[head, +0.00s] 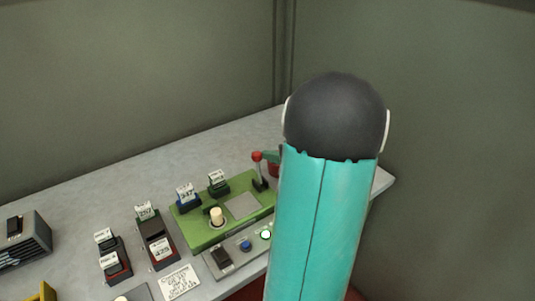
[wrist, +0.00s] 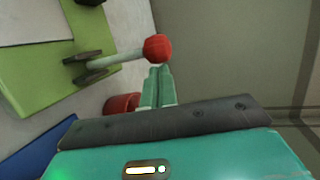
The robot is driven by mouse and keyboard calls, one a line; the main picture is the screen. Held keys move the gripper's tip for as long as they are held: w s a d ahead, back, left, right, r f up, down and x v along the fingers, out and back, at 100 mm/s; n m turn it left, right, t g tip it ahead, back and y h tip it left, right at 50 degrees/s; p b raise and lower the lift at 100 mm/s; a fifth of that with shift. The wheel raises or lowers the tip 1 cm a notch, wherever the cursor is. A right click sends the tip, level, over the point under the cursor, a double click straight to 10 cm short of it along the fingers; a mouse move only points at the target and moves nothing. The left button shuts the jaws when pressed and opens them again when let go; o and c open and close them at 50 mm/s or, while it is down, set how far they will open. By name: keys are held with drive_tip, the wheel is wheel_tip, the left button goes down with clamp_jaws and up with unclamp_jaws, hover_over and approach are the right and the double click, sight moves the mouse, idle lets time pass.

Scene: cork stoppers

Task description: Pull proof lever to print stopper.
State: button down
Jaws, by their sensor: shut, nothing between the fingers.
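The proof lever (head: 259,172) stands on the right end of a green press base (head: 205,238), with a red ball knob on top. In the wrist view the lever (wrist: 120,60) shows as a pale rod in a dark bracket, with its red ball close beyond my fingertips. My gripper (wrist: 160,72) is shut and empty, its green fingers together beside the ball. I cannot tell whether they touch it. In the head view only a bit of my gripper (head: 271,156) shows, right of the knob. A cream stopper (head: 216,216) stands upright on the base, left of a grey plate (head: 243,206).
A grey panel (head: 228,262) with a blue button and a lit button lies in front of the press. Labelled blocks (head: 157,240) stand to the left. A red round thing (wrist: 122,103) sits beside my fingers. My arm hides the table's right part. Walls close the back.

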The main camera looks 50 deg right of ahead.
drive_tip(key=shift+s+a+f+n+t, duration=0.15)
drive_tip(key=shift+s+a+t, duration=0.1)
drive_tip(key=shift+s, duration=0.25)
drive_tip(key=shift+s+a+f+n+t, duration=0.1)
drive_tip(key=shift+s+a+f+t, duration=0.15)
drive_tip(key=shift+s, duration=0.2)
drive_tip(key=shift+s+a+f+n+t, duration=0.1)
drive_tip(key=shift+s+a+t, duration=0.2)
drive_tip(key=shift+s, duration=0.3)
idle(0.6)
drive_tip(key=w+d, duration=0.1)
drive_tip(key=d, duration=0.3)
drive_tip(key=s+r, duration=0.1)
drive_tip(key=s, duration=0.9)
drive_tip(key=shift+r, duration=0.15)
drive_tip(key=shift+w+a, duration=0.1)
drive_tip(key=shift+w, duration=0.05)
